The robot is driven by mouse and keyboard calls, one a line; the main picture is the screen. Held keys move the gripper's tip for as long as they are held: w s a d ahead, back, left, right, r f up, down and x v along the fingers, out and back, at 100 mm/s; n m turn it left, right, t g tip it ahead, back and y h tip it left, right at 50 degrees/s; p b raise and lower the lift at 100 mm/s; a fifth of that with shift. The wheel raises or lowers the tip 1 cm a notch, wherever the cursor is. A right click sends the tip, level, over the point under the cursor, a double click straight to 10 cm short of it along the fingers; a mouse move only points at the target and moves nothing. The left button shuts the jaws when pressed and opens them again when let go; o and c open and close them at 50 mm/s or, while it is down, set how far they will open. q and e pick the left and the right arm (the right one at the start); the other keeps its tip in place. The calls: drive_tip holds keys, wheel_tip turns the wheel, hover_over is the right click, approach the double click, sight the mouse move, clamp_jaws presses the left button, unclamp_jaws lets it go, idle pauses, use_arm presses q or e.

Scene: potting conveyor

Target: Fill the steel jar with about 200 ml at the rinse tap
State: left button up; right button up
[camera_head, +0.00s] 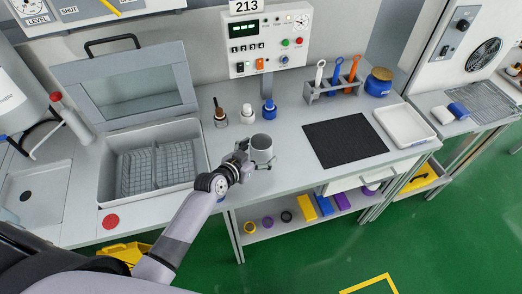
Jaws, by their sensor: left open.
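A grey metal-looking jar (262,146) stands upright on the bench, left of the black mat. My left gripper (255,161) is open at the jar's left side, with its fingers close to the jar. I cannot tell whether they touch it. At the far left is a shallow grey basin (52,190) with a dark round drain. A grey post with a red top (68,112) leans behind the basin; I cannot tell whether it is the rinse tap. My right gripper is out of view.
A basket tub (108,168) with a raised lid lies between basin and jar. Small bottles (220,115) stand behind the jar. The black mat (345,140) is bare, with a white tray (404,124) to its right. A red disc (111,221) lies near the front edge.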

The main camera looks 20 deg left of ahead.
use_arm(q)
drive_tip(key=shift+w+d+f, duration=0.15)
drive_tip(key=shift+w+f, duration=0.05)
drive_tip(key=shift+w, duration=0.25)
drive_tip(key=shift+c, duration=0.2)
drive_tip(key=c, duration=1.3)
drive_tip(key=shift+r, duration=0.1)
wheel_tip(320, 180, up, 20)
drive_tip(key=shift+b, duration=0.5)
drive_tip(key=shift+s, duration=0.1)
